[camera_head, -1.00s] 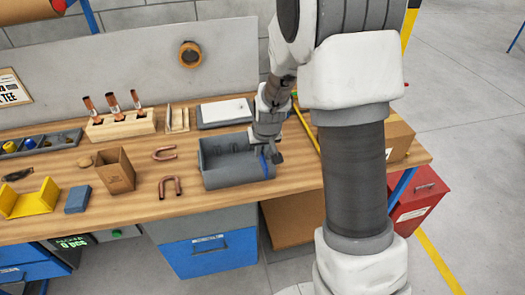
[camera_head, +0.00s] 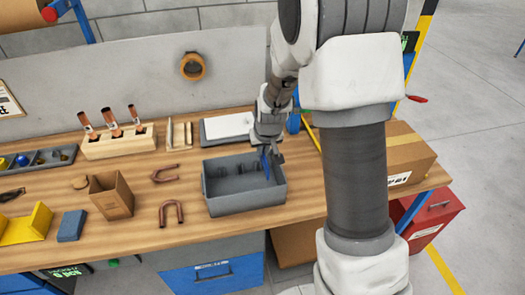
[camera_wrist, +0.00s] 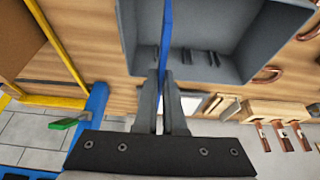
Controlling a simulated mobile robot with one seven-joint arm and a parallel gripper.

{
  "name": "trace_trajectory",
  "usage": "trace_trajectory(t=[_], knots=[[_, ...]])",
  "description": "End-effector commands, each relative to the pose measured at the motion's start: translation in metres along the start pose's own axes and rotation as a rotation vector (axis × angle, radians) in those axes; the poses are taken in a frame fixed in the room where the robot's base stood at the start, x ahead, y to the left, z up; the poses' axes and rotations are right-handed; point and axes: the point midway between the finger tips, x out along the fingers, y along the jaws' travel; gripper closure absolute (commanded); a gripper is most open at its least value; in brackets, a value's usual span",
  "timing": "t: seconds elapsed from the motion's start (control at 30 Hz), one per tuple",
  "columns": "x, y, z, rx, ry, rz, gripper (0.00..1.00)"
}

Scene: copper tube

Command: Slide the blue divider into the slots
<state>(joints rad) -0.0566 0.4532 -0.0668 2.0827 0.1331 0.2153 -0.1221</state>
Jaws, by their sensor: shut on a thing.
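The blue divider (camera_head: 265,162) is a thin flat plate. My gripper (camera_head: 268,150) is shut on it, and the plate hangs over the right part of the grey bin. In the wrist view the divider (camera_wrist: 166,35) stands edge-on between my two fingers (camera_wrist: 164,85) and reaches in over the bin. The grey bin (camera_head: 245,202) is open-topped and sits on the workbench. Slot ribs (camera_wrist: 200,57) show on its inner wall, to one side of the divider. I cannot tell whether the divider's lower edge touches the bin or sits between ribs.
Bent copper tubes (camera_head: 172,212), a cardboard box (camera_head: 111,196) and a wooden block with copper tubes (camera_head: 118,142) stand left of the bin. A grey-white case (camera_head: 226,128) lies behind it. A large carton (camera_head: 405,155) stands at the right.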

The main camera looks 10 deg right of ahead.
Motion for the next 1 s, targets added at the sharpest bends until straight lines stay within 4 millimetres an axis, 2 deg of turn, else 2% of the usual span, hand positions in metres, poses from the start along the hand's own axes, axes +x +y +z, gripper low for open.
trace_trajectory(t=[0.43, 1.0], knots=[[0.002, 0.0, 0.002, -0.001, 0.0, 0.0, 1.0], [0.049, 0.0, 0.021, 0.0, 0.0, 0.0, 1.0]])
